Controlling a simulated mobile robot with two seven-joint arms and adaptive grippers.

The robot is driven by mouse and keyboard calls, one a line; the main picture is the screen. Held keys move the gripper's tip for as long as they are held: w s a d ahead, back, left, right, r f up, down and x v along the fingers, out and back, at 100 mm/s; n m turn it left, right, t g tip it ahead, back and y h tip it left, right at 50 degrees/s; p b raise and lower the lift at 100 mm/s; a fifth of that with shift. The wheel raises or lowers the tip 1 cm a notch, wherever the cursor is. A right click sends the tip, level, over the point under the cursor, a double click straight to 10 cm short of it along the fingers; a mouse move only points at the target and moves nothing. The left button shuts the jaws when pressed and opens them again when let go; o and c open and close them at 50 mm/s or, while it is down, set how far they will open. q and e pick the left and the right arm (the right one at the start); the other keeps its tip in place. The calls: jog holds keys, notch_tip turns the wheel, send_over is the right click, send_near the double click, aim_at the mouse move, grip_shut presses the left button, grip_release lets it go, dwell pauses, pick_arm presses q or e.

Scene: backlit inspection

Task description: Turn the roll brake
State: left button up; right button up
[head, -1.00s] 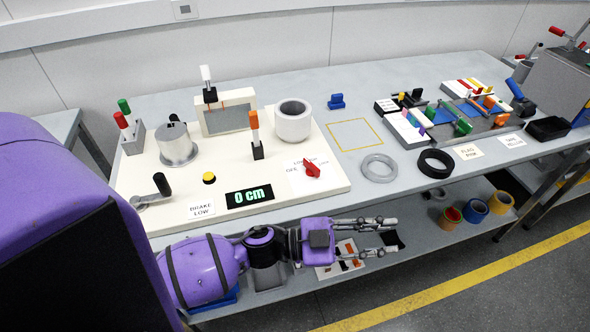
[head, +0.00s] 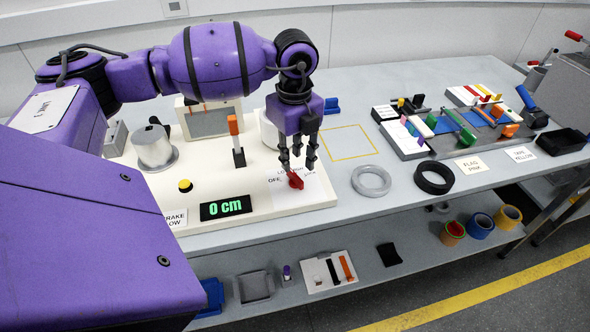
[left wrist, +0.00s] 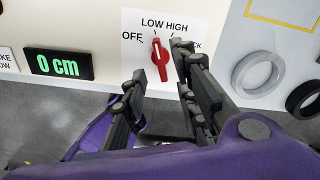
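The red roll brake knob (head: 296,180) sits on a white plate at the front right of the cream panel (head: 250,203). In the left wrist view the knob (left wrist: 160,59) has a white line towards its upper end, below the word LOW; OFF, LOW and HIGH show, and a finger partly covers the label at the right. My left gripper (head: 298,168) points down over the knob, its fingers open and apart on either side. Whether they touch it I cannot tell. A card (head: 175,218) reads BRAKE LOW, its left edge hidden. My right gripper is not in view.
A display (head: 226,207) reads 0 cm, near a yellow button (head: 185,186). An orange-topped lever (head: 235,140) stands left of my gripper. A white roll (head: 268,130) is partly hidden behind it. Grey (head: 371,180) and black (head: 434,177) rings lie to the right.

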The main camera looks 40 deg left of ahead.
aim_at(295, 174)
pick_arm(q)
jog(key=shift+f, duration=2.35)
grip_shut()
